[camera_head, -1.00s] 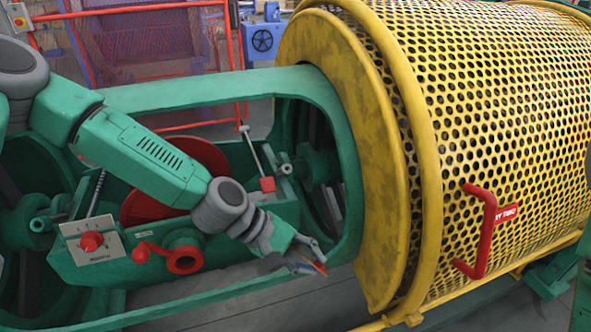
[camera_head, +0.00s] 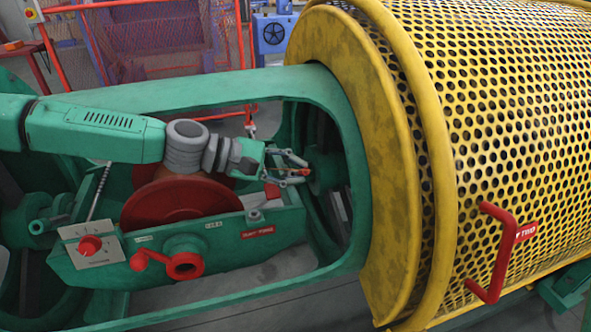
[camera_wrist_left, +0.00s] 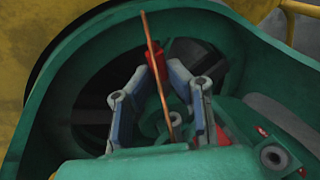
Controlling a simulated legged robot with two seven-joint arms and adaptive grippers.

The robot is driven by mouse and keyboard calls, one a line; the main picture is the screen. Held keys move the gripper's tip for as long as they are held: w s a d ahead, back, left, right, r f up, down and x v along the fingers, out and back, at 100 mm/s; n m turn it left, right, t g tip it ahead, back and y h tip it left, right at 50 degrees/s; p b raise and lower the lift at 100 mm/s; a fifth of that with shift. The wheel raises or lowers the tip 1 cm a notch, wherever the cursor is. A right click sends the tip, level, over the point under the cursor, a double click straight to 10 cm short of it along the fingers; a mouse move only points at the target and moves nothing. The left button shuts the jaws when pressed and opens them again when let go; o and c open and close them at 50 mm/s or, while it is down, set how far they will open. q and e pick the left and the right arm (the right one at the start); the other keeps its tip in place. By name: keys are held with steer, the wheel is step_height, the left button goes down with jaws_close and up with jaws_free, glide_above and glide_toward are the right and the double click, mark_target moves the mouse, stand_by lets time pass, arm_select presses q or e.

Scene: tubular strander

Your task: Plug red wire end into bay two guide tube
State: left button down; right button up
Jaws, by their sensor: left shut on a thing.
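My left gripper (camera_head: 292,172) is inside the far right end of the green cradle bay, in front of the round green hub (camera_head: 325,170). It is shut on the red wire end, a small red and copper piece (camera_head: 304,172) at its fingertips. In the left wrist view, a thin copper wire (camera_wrist_left: 158,75) with a red part (camera_wrist_left: 153,55) stands between the blue-padded fingers (camera_wrist_left: 155,88). A green round boss (camera_wrist_left: 152,123) lies behind it. I cannot tell which part is the bay two guide tube, or whether the wire touches anything. My right gripper is not in view.
A red reel (camera_head: 175,203) sits in the cradle, with a red crank (camera_head: 183,265) on its front. The green cradle frame (camera_head: 225,90) surrounds the arm. The yellow perforated drum (camera_head: 500,120) with a red handle (camera_head: 495,255) stands to the right.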

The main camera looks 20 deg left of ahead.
mark_target(288, 173)
arm_select(q)
steer(key=w+a+f+b, duration=0.1)
steer(key=b, duration=0.1)
steer(key=w+a+f+b, duration=0.1)
steer(key=w+f, duration=0.1)
steer(key=shift+w+f+b, duration=0.15)
steer(key=shift+f+b, duration=0.15)
steer(key=shift+b, duration=0.05)
steer(key=shift+w+a, duration=0.1)
steer(key=shift+w+a, duration=0.1)
stand_by(0.8)
stand_by(0.5)
steer(key=shift+w+a+f+b, duration=0.1)
steer(key=shift+a+f+b, duration=0.1)
steer(key=shift+b, duration=0.1)
stand_by(0.9)
steer(key=c, duration=1.5)
jaws_free()
steer(key=shift+o, duration=0.2)
